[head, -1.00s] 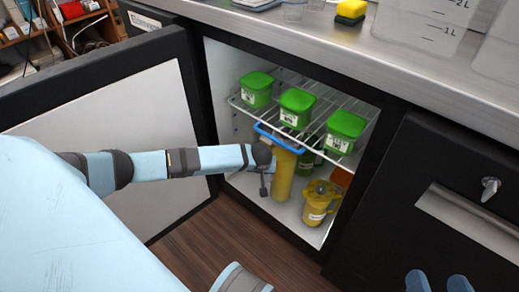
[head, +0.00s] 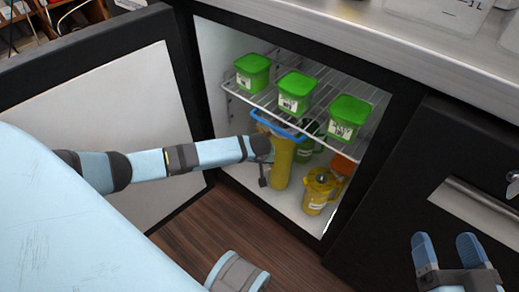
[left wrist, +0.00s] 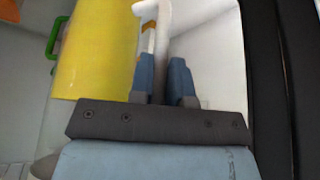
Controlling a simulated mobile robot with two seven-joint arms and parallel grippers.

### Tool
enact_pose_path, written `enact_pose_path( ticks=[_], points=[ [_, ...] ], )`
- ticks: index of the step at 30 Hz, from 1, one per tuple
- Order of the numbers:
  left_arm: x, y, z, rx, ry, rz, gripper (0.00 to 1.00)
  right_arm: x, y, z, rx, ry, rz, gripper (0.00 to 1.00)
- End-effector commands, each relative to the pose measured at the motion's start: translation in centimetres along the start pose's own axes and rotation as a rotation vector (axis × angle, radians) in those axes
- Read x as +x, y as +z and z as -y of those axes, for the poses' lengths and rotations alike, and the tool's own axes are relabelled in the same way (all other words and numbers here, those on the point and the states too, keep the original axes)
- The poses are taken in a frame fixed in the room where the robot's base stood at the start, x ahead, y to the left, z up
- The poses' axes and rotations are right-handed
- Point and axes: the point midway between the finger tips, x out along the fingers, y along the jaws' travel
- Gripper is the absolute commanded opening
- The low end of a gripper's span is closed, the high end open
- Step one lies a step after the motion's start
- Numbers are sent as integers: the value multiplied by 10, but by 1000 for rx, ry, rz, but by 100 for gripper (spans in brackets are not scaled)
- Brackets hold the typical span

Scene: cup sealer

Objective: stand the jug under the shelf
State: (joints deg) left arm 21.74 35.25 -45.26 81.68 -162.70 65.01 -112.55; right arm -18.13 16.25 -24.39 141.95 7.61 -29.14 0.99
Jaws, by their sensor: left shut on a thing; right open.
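The jug (head: 281,165) is tall and yellow with a blue rim, inside the open fridge cabinet beneath the front of the wire shelf (head: 320,95). It looks upright; whether its base touches the cabinet floor I cannot tell. My left gripper (left wrist: 162,82) is shut on the jug's pale handle, with the yellow body (left wrist: 95,50) to the left in the left wrist view. In the head view the left fingers are mostly hidden by the wrist. My right gripper (head: 447,245) is open and empty, outside the cabinet at lower right.
Several green tubs, one at the middle (head: 295,92), stand on the shelf. A lidded yellow pitcher (head: 320,190) stands right of the jug, with a dark green container (head: 305,150) behind. The open door (head: 100,115) is at left; a counter is above.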

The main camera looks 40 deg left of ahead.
Motion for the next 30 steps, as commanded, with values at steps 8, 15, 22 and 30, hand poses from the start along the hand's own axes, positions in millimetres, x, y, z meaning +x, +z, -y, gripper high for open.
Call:
enact_pose_path(
  ticks=[8, 15, 22, 30],
  points=[
    [0, 0, 0, 1, -1, 0, 42, -4, 7, 2, 13, 1, 17, 71],
    [-3, -1, 0, 1, 0, 0, 42, -2, 3, 2, 24, 4, 13, 71],
    [-32, -4, 1, 2, -1, -1, 42, -8, 0, 14, 158, 3, 86, 71],
    [-84, -4, 1, 3, 0, -1, 42, -12, -56, 15, 190, 37, -72, 71]
  ],
)
